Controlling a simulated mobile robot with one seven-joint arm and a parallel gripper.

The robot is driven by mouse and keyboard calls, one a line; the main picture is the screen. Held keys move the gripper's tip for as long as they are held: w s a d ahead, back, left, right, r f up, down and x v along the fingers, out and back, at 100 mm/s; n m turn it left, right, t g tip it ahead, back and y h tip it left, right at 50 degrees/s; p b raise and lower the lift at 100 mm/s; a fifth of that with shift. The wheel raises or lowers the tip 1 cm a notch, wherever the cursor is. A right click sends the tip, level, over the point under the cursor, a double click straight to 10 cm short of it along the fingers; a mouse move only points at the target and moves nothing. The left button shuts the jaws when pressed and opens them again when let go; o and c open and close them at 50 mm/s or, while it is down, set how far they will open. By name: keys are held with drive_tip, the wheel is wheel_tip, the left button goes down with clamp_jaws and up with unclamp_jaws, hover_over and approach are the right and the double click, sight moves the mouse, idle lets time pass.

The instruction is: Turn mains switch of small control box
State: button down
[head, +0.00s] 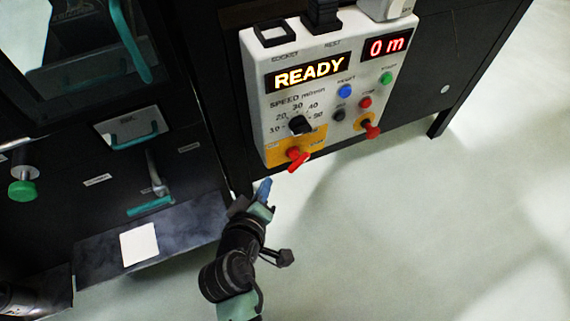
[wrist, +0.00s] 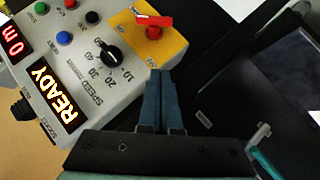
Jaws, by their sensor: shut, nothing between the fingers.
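The small control box (head: 330,85) is a pale panel on the front of a dark cabinet, with a lit READY display and a red 0 m display. The red switch handle on a yellow plate, apparently the mains switch (head: 298,158), is at its lower left corner. In the wrist view the red handle (wrist: 153,22) is at the top, on the yellow plate. My gripper (head: 265,186) is below and left of the switch, apart from it. In the wrist view the blue fingers (wrist: 160,76) are together and empty, pointing toward the box edge.
A black speed knob (head: 299,124) sits just above the switch. A second red knob (head: 371,130) on yellow and several coloured buttons are to its right. A dark machine with teal handles (head: 150,206) stands left. The floor to the right is clear.

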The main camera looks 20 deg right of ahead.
sight(296, 158)
drive_tip(key=w+d+f+b, duration=0.2)
drive_tip(key=w+d+f, duration=0.5)
drive_tip(key=f, duration=0.1)
drive_tip(key=shift+d+f+b, duration=0.25)
drive_tip(key=shift+d+b, duration=0.05)
drive_tip(key=shift+b, duration=0.05)
drive_tip(key=shift+d+f+b, duration=0.1)
drive_tip(key=shift+f+b, duration=0.15)
drive_tip(key=shift+b, duration=0.35)
drive_tip(key=shift+h+b, duration=0.3)
